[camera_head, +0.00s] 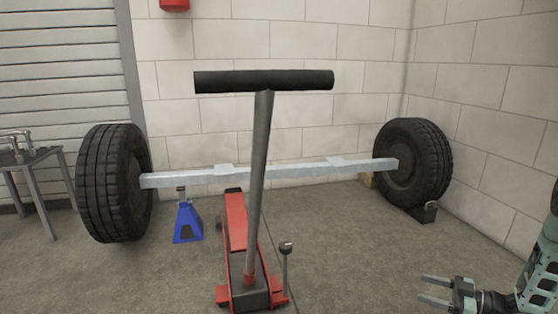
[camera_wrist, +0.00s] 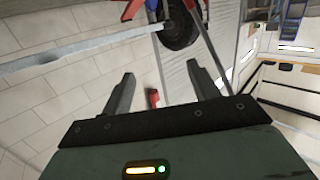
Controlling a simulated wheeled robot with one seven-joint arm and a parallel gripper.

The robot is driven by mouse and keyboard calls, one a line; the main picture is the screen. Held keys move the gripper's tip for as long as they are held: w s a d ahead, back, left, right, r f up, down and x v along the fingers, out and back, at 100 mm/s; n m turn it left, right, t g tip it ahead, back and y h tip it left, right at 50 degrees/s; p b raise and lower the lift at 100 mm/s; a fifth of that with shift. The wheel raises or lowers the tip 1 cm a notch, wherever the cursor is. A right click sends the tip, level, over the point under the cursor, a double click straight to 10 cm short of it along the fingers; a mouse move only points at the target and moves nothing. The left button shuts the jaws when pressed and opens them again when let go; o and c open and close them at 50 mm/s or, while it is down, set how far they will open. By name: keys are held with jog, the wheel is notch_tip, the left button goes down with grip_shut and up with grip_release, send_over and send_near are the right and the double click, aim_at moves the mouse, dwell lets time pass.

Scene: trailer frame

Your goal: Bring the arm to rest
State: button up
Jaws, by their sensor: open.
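My gripper (camera_head: 436,290) is at the lower right of the head view, on the end of my green and black arm (camera_head: 540,270). Its two fingers point left and stand apart with nothing between them. It is well to the right of the red floor jack (camera_head: 237,220) and touches nothing. In the wrist view my gripper (camera_wrist: 164,85) also shows with both fingers spread and empty. Most of my arm is outside the head view.
The jack's upright handle (camera_head: 260,150) with a black crossbar stands in the middle. Behind it a grey axle (camera_head: 270,173) joins a left tyre (camera_head: 113,183) and a right tyre (camera_head: 412,163). A blue stand (camera_head: 187,222) is by the left tyre. A table (camera_head: 35,165) is far left. Floor between jack and gripper is clear.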

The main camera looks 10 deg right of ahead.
jog(key=w+a+r+g+h+p, duration=0.2)
jog(key=w+a+r+h+p, duration=0.3)
jog(key=w+a+r, duration=1)
jog(key=s+a+r+m+g+h+p, duration=0.1)
jog(key=s+a+r+g+h, duration=0.1)
jog(key=s+a+r, duration=0.3)
jog(key=s+a+r+g+h, duration=0.1)
jog(key=a+r+h, duration=0.15)
jog(key=a, duration=0.45)
jog(key=s+a+r+g+h+p, duration=0.15)
jog(key=s+a+r, duration=0.25)
jog(key=s, duration=0.6)
jog(key=s+a+r+g+p, duration=0.1)
jog(key=s+a+r+g, duration=0.2)
jog(key=s, duration=0.8)
jog(key=s+a+r+g+p, duration=0.15)
jog(key=s+a+r, duration=0.25)
jog(key=s, duration=0.6)
notch_tip(320, 180, up, 38)
jog(key=p, duration=3.7)
jog(key=shift+s+m+g+p, duration=0.3)
jog(key=shift+m+g+p, duration=0.05)
jog(key=shift+m+g, duration=0.05)
jog(key=shift+f, duration=0.1)
